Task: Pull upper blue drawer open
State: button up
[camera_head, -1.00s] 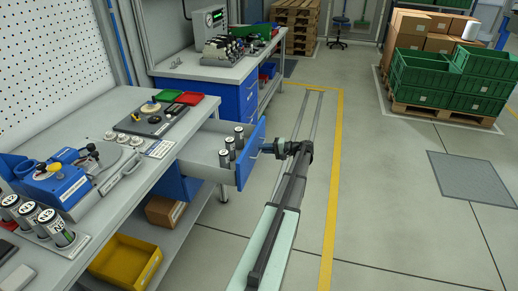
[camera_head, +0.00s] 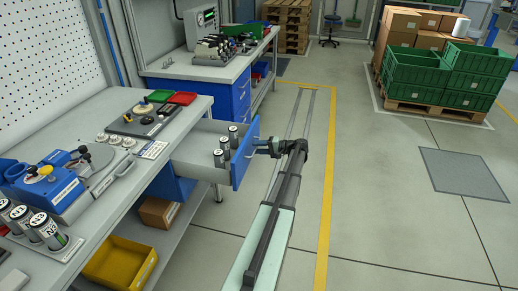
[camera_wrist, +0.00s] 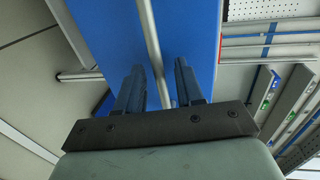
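The upper blue drawer (camera_head: 245,158) under the left workbench stands pulled out, with several metal cylinders (camera_head: 220,157) inside. Its blue front faces my arm and carries a metal bar handle (camera_wrist: 150,40). My gripper (camera_head: 257,148) is at the drawer front, at the handle. In the wrist view my gripper's two fingers (camera_wrist: 157,85) stand apart, with the handle bar running between them and a gap showing. I cannot tell whether either finger touches the bar. In the head view the fingertips are too small to make out.
The workbench (camera_head: 95,215) holds a blue device (camera_head: 45,185), cans and red and green trays. A yellow bin (camera_head: 120,263) and a cardboard box (camera_head: 157,212) sit on its lower shelf. A second bench (camera_head: 205,72) stands behind. The floor right of my arm is clear.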

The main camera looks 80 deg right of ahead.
jog(key=v, duration=1.3)
jog(key=shift+s, duration=0.4)
